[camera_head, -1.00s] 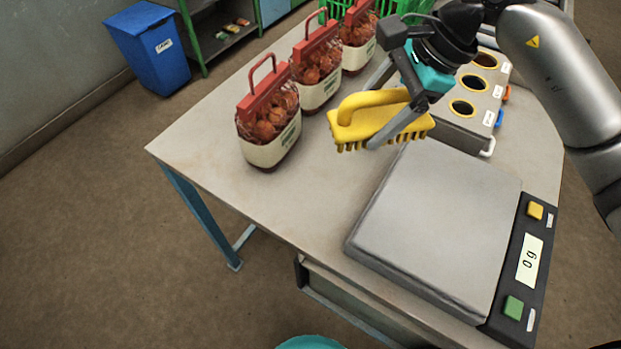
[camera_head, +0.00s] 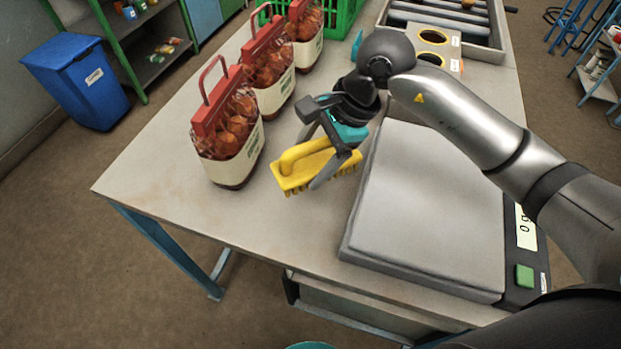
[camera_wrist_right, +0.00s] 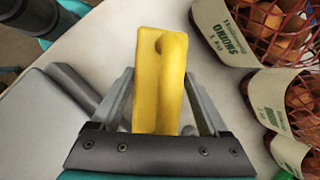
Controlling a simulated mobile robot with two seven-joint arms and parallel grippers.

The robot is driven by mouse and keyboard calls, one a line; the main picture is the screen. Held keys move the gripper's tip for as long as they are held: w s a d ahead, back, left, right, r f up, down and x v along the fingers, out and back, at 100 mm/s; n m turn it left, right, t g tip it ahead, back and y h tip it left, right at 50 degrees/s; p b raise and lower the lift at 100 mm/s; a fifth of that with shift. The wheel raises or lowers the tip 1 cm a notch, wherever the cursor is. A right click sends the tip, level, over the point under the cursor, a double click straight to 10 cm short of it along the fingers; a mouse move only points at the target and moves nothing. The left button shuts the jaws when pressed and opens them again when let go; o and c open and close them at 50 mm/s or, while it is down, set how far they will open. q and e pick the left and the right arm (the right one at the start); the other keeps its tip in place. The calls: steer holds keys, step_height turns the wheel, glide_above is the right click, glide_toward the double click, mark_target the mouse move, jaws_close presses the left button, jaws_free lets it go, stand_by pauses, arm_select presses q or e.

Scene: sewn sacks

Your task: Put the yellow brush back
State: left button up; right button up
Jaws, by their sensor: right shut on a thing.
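The yellow brush (camera_head: 302,166) has a loop handle on top and bristles pointing down. My right gripper (camera_head: 330,164) is shut on it and holds it over the table, between the nearest onion sack and the scale. The right wrist view shows the brush (camera_wrist_right: 160,85) between the two fingers of the gripper (camera_wrist_right: 160,105). I cannot tell for sure whether the bristles touch the table. My left gripper is not in view.
Several onion sacks with red handles, the nearest one (camera_head: 228,135) left of the brush, stand on the table (camera_head: 150,165). A scale (camera_head: 430,215) lies to the right. A green crate (camera_head: 342,15) and a box with round holes (camera_head: 432,38) are behind. The table's front left is clear.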

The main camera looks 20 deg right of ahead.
steer(key=shift+f, duration=2.85)
steer(key=shift+f+b, duration=0.1)
steer(key=shift+b, duration=0.25)
steer(key=o, duration=1.1)
steer(key=shift+c, duration=0.2)
steer(key=v, duration=1.2)
steer(key=shift+p, duration=0.35)
